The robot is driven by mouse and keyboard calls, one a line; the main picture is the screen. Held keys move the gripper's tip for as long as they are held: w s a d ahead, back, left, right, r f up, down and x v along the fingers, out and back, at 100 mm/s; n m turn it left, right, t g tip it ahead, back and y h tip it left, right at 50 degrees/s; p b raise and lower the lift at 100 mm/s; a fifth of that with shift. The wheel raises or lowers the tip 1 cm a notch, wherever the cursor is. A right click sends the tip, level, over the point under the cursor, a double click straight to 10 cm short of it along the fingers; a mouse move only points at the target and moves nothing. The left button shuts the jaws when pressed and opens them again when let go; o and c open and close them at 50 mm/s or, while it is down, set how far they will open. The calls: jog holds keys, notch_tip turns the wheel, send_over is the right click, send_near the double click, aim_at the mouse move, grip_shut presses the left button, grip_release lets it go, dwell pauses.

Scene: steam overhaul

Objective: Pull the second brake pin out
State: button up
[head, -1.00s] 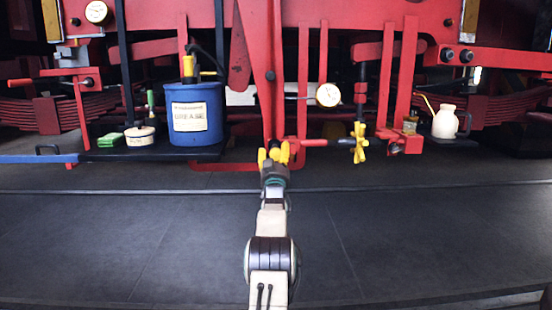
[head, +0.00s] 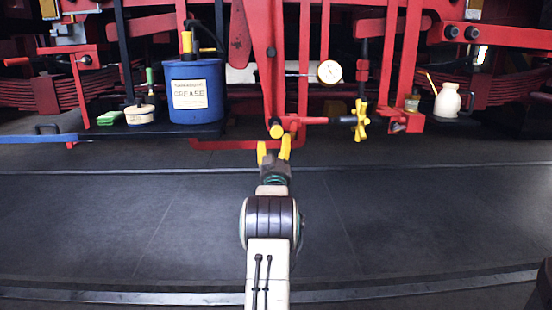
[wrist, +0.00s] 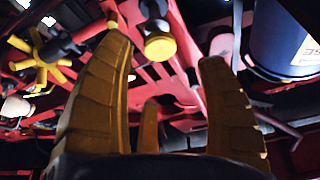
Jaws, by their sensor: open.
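A brake pin with a round yellow head (head: 276,130) sits at the lower end of the red hanger bar, beside a red cross rod. In the wrist view its yellow head (wrist: 159,45) shows beyond and between my fingertips, on a dark shank. My gripper (head: 273,150) is open and empty, with yellow fingers pointing at the pin from just in front of and below it. In the wrist view my gripper (wrist: 160,75) has its fingers spread wide, and I see no contact with the pin head.
A yellow star-shaped handle (head: 361,120) is right of the pin on the red rod. A dial gauge (head: 330,72) is above it. A blue grease bucket (head: 196,95) stands left, and a cream jug (head: 447,100) right. The dark floor (head: 130,220) in front is clear.

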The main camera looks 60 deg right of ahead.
jog(key=shift+v, duration=2.1)
